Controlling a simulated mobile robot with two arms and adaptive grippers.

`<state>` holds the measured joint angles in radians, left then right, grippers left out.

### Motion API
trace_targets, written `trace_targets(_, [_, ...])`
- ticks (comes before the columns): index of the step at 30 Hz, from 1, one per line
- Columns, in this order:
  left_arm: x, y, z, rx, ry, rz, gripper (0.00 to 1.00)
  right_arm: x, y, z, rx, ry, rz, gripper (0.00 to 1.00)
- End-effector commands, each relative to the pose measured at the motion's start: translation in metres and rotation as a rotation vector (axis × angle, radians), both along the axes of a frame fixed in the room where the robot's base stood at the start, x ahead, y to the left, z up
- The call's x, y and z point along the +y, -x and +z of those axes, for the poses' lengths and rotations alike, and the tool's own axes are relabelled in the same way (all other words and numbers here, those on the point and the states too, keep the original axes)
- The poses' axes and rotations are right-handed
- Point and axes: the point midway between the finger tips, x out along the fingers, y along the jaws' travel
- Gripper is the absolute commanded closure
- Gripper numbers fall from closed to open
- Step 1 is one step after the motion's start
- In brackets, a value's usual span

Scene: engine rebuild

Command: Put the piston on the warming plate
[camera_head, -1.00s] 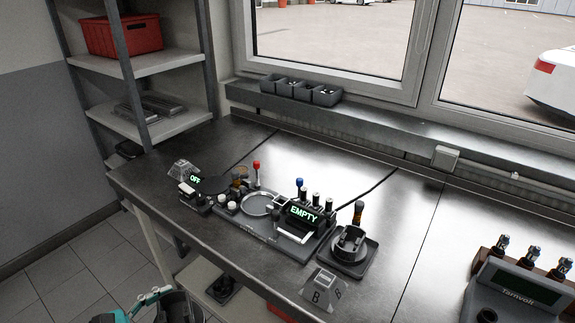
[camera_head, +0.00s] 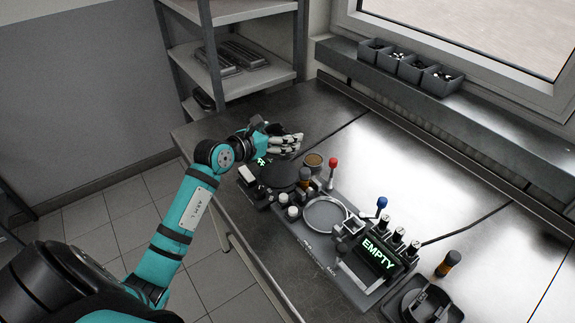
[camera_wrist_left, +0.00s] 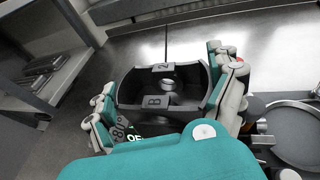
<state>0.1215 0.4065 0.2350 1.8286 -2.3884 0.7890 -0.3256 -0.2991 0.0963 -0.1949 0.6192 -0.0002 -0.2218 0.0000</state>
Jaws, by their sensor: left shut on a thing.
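My left gripper (camera_head: 284,142) is at the far left end of the bench, just behind the warming plate (camera_head: 278,174), a dark round disc beside a lit display reading OFF. In the left wrist view the fingers of my left gripper (camera_wrist_left: 166,92) are closed around the sides of a dark, hollow piston (camera_wrist_left: 196,92). Marks B and 2 show at it. My right gripper is out of view.
Right of the plate stand a red-topped lever (camera_head: 333,163), a round silver dish (camera_head: 325,214) and an EMPTY display (camera_head: 379,253). A dark tray (camera_head: 421,303) lies at the front right. Shelves (camera_head: 235,75) rise behind left. The bench's back strip is clear.

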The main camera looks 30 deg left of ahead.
Motion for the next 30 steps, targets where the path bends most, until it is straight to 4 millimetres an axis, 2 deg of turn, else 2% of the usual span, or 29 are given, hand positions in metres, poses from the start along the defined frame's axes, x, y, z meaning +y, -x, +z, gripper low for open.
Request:
trace_targets(3, [0.003,-0.003,-0.012,0.004,0.004,0.015,0.61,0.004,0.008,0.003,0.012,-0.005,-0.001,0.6])
trace_targets(11, [0.003,-0.003,-0.054,0.0,0.001,0.015,0.61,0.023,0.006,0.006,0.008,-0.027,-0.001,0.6])
trace_targets(14, [0.003,-0.003,-0.062,-0.001,0.001,0.014,0.61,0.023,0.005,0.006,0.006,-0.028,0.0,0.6])
trace_targets(21, [0.003,-0.003,-0.094,0.0,0.001,0.014,0.61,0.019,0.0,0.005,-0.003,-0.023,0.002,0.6])
trace_targets(30, [0.003,-0.003,-0.096,-0.003,-0.001,0.014,0.61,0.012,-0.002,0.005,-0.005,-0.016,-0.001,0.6])
